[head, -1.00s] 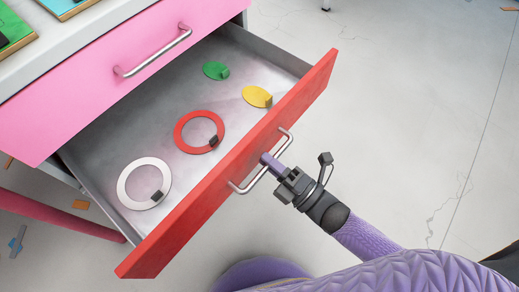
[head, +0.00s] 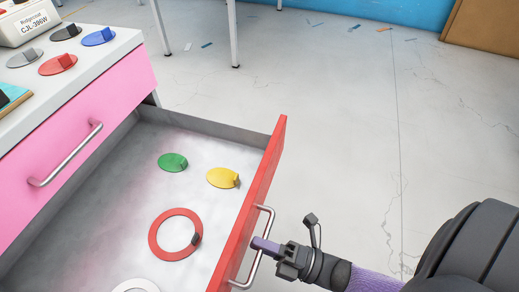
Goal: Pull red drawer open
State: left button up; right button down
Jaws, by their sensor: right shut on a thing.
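The red drawer (head: 264,185) stands well open, pulled out from under a pink drawer (head: 82,135), with its grey interior showing. A silver bar handle (head: 257,266) is on its red front. My right gripper (head: 266,246) comes in from the right and is shut on this handle, with a purple finger across the bar. Inside lie a green disc (head: 173,163), a yellow disc (head: 222,178), a red ring (head: 175,234) and part of a white ring (head: 136,286). My left gripper is not in view.
The white cabinet top (head: 110,43) at upper left holds red, blue and grey discs and a labelled box (head: 30,22). Table legs (head: 233,35) stand behind. The pale floor (head: 350,120) to the right is mostly clear, with small scraps far back.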

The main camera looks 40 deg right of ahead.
jog(key=c, duration=0.7)
grip_release()
jog(key=v, duration=1)
jog(key=shift+d, duration=0.1)
